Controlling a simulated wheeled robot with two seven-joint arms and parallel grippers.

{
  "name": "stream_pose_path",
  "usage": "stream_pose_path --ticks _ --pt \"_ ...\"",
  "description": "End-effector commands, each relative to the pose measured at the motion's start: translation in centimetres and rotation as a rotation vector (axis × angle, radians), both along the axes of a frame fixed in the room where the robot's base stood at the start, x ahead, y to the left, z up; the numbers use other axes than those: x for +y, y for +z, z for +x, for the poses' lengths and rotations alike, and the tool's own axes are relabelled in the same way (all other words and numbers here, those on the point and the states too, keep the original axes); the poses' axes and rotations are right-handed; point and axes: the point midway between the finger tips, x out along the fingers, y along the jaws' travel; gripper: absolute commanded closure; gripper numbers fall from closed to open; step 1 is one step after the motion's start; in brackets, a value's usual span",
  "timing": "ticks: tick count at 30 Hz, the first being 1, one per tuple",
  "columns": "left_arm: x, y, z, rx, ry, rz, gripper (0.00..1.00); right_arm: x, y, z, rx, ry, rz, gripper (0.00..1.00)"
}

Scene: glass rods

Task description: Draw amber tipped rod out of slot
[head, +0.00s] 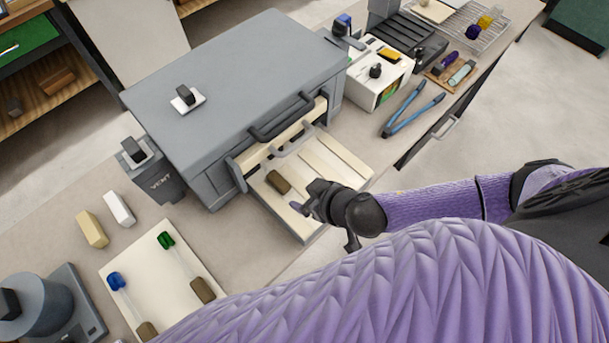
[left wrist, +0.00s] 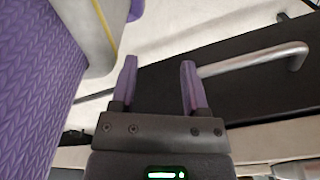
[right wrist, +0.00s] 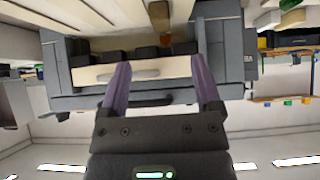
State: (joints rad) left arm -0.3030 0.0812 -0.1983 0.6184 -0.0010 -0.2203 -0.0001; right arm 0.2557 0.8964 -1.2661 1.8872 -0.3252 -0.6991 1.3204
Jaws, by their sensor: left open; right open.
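A rod with a brown grip (head: 278,181) lies in a slot of the cream tray (head: 345,158) that sticks out of the grey furnace. In the right wrist view its brown grip (right wrist: 159,18) shows beyond my fingers, with a small amber-brown patch at its lower end. The rest of the rod is hidden. My right gripper (head: 300,207) is over the tray's near edge, beside the brown grip and apart from it. It is open and empty in the right wrist view (right wrist: 160,82). My left gripper (left wrist: 157,85) is open and empty by a dark cabinet front, outside the head view.
The grey furnace (head: 240,75) stands behind the tray, with a dark handle bar above its opening. A pale board (head: 150,270) at the lower left holds a blue-tipped and a green-tipped rod. Blue-handled tongs (head: 410,112) lie right of the tray. A silver handle (left wrist: 255,60) is near my left gripper.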

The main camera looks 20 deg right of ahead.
Motion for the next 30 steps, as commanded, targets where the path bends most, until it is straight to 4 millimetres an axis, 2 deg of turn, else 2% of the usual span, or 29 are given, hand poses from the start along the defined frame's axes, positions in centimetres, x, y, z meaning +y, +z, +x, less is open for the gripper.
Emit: stream_pose_path --ticks 5,18,23,30 --pt "0.0 -0.3 -0.1 0.001 -0.002 -0.001 0.41 0.2 -0.7 0.6 0.000 0.000 0.000 0.18" --pt "0.0 -2.7 0.0 0.001 -0.007 0.001 0.41 2.1 -6.3 5.7 0.000 0.001 -0.001 0.18" --pt "0.1 -3.0 0.1 0.000 -0.009 0.004 0.41 2.4 -7.0 6.5 0.001 0.001 0.000 0.18" --pt "0.5 -3.0 0.1 0.000 -0.009 0.009 0.41 2.4 -7.0 6.6 0.001 0.001 0.000 0.18"
